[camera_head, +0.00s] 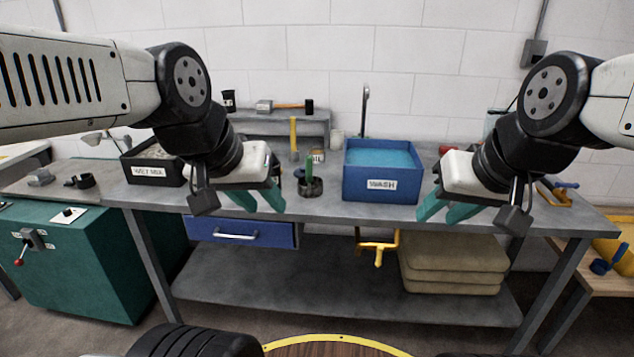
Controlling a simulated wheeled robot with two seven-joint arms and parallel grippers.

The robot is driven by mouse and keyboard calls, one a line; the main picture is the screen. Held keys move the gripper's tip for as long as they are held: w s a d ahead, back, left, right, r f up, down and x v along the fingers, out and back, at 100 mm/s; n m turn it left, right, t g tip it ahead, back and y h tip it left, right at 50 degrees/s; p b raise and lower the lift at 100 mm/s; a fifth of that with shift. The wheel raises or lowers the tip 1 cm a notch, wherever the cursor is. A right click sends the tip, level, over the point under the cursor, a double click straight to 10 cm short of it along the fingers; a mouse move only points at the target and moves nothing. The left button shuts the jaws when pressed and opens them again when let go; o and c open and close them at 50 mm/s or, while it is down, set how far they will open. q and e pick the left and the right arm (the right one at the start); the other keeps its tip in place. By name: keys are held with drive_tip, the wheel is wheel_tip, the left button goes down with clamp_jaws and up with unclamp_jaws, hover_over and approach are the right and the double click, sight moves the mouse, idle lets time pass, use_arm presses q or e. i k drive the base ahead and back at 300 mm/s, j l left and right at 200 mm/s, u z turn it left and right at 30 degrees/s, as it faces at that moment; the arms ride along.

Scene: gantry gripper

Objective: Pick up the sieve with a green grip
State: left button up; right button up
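A green upright grip (309,163) rises from a small dark round item (310,186) near the front edge of the grey workbench. It looks like the sieve, but it is too small to tell its mesh or whether it stands in a holder. My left gripper (262,201) has teal fingers spread apart and empty, and appears just left of the green grip. My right gripper (443,211) is also open and empty, right of the blue wash box. Neither gripper appears to touch anything.
The blue WASH box (382,185) holds blue-green content on the workbench (335,203). A dark WET MIX tray (152,170) stands left. A yellow-handled tool (293,135) stands behind the green grip. A hammer (290,105) lies on the rear shelf. A blue drawer (240,232) hangs below.

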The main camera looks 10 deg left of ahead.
sight(309, 186)
drive_tip(key=i+u, duration=0.1)
drive_tip(key=u, duration=0.95)
drive_tip(key=l+u, duration=0.3)
drive_tip(key=i+l+u, duration=0.1)
drive_tip(key=u, duration=0.2)
drive_tip(key=l, duration=0.35)
